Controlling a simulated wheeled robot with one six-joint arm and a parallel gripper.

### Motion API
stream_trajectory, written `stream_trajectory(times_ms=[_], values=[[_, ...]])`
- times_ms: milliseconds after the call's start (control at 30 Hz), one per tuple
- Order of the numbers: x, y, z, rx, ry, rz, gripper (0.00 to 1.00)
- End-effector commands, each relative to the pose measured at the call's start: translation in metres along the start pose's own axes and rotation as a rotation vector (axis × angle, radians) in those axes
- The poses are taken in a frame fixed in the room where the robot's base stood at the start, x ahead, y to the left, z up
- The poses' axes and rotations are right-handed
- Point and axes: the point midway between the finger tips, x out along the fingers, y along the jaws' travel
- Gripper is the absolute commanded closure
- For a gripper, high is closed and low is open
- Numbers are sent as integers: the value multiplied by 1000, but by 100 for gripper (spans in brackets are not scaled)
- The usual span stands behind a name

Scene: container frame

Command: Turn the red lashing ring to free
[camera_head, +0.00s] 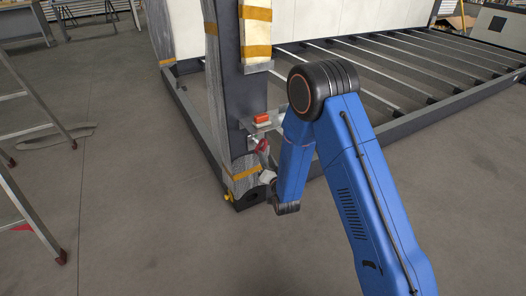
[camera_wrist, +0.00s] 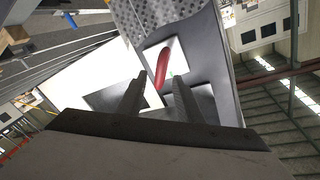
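The red lashing ring (camera_wrist: 163,66) is in front of a pale square plate on the dark frame post in the wrist view. It also shows small in the head view (camera_head: 262,145), low on the corner post. My gripper (camera_wrist: 159,78) is open, with one finger on each side of the red ring. A gap seems to show between the fingers and the ring, so I cannot see a grip. In the head view my arm partly hides the gripper near the post. The ring's lower end is partly hidden between the fingers.
The wrapped dark corner post (camera_head: 225,80) stands close to my gripper. An orange-red block (camera_head: 262,118) sits on a bracket just above the ring. The container's slatted floor frame (camera_head: 400,75) lies behind my arm. A ladder (camera_head: 35,120) stands at left; the floor between is mostly clear.

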Motion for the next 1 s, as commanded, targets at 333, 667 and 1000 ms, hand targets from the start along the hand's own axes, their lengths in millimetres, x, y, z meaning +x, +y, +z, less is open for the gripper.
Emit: stream_trajectory(times_ms=[333,667,1000], values=[[51,0,0,1,1,0,67],[63,0,0,0,0,1,67],[63,1,0,0,0,2,100]])
